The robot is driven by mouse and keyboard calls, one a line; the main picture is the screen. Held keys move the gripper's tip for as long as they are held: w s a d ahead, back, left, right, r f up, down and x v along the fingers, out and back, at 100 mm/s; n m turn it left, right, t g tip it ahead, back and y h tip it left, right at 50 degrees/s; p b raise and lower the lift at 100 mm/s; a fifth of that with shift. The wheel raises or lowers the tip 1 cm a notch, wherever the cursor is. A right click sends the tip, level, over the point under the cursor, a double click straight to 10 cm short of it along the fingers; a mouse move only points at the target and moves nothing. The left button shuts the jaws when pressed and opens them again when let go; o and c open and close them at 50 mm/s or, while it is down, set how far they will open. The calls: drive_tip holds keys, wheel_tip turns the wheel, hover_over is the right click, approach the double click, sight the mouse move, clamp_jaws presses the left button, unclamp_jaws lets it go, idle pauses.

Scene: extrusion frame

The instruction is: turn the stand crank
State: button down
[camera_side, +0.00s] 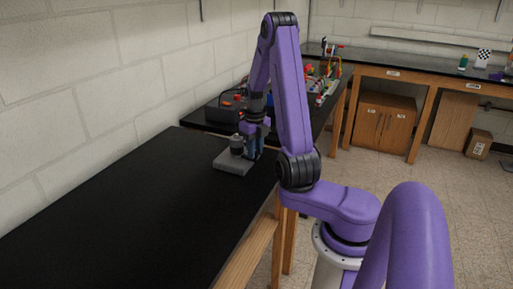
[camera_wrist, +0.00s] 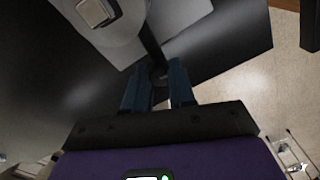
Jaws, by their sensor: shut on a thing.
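The stand has a flat grey base plate (camera_side: 229,164) lying on the black table, with an upright grey cylinder (camera_side: 237,146) on it. In the wrist view the round grey top (camera_wrist: 118,38) of the stand has a pale square piece on it. The dark crank arm (camera_wrist: 150,38) runs from beside this round top to between my fingers. My gripper (camera_side: 256,152) points down over the right side of the base plate. In the wrist view its two blue fingers (camera_wrist: 159,80) are closed around the dark crank handle, which is mostly hidden between them.
The black table (camera_side: 110,215) is clear in front of the stand. A white block wall (camera_side: 95,85) runs along its left side. A dark box (camera_side: 223,115) and several colourful items stand farther back. The table's right edge lies close to the stand.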

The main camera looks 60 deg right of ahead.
drive_tip(key=shift+w+a+r+m, duration=0.1)
drive_tip(key=shift+w+a+m, duration=0.1)
drive_tip(key=shift+a+m, duration=0.4)
drive_tip(key=shift+w+a+m, duration=0.15)
drive_tip(key=shift+a+m, duration=0.1)
drive_tip(key=shift+m, duration=0.55)
drive_tip(key=shift+a, duration=0.1)
drive_tip(key=c, duration=0.9)
unclamp_jaws()
drive_tip(key=shift+c, duration=0.2)
wheel_tip(320, 180, up, 17)
drive_tip(key=shift+r, duration=0.15)
drive_tip(key=shift+c, duration=0.2)
